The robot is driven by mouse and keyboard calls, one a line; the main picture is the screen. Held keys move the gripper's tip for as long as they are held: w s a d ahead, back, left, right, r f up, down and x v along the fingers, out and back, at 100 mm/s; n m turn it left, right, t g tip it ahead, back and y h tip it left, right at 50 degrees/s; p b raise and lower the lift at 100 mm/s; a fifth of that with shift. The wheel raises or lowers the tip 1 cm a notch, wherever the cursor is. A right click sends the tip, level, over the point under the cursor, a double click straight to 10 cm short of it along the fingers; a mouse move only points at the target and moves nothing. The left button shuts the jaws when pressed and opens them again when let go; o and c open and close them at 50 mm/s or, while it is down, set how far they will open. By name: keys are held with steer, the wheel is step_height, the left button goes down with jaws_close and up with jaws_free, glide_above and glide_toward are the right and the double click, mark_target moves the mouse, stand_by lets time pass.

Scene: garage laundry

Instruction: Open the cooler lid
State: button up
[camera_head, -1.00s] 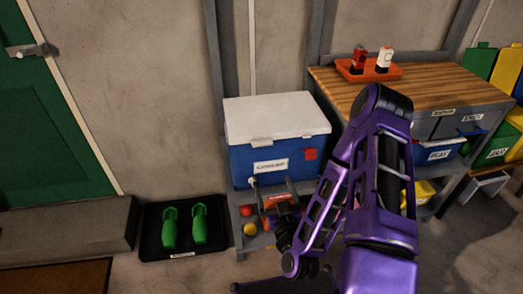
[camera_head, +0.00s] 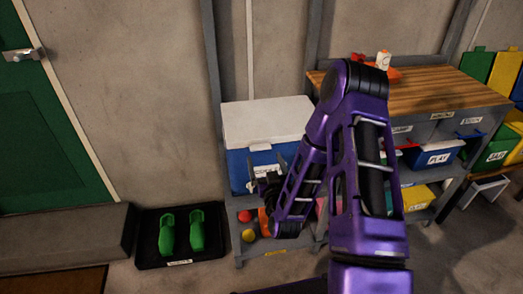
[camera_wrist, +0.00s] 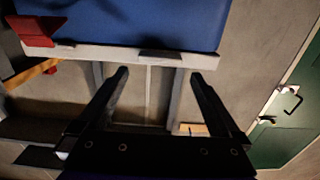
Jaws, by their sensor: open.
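The cooler (camera_head: 238,165) has a blue body and a white lid (camera_head: 265,118), which lies shut. Its white front label is partly covered by my gripper (camera_head: 268,178), which is in front of the cooler's front face, below the lid. My arm hides the right part of the front. In the wrist view, which looks upside down, the blue front (camera_wrist: 150,22) is at the top with the white lid edge (camera_wrist: 100,53) below it. A red piece (camera_wrist: 35,30) shows at the upper left. My gripper (camera_wrist: 158,77) is open and empty, its two fingertips apart near the lid edge.
The cooler stands on a grey shelf unit with a red ball (camera_head: 245,216) and a yellow ball (camera_head: 249,235) below. A wooden workbench (camera_head: 440,88) is at the right. A black tray (camera_head: 150,247) with green shoes lies on the floor, left. The wall behind is close.

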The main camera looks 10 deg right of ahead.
mark_target(259, 143)
steer(key=w, duration=0.5)
steer(key=shift+w, duration=0.35)
jaws_close()
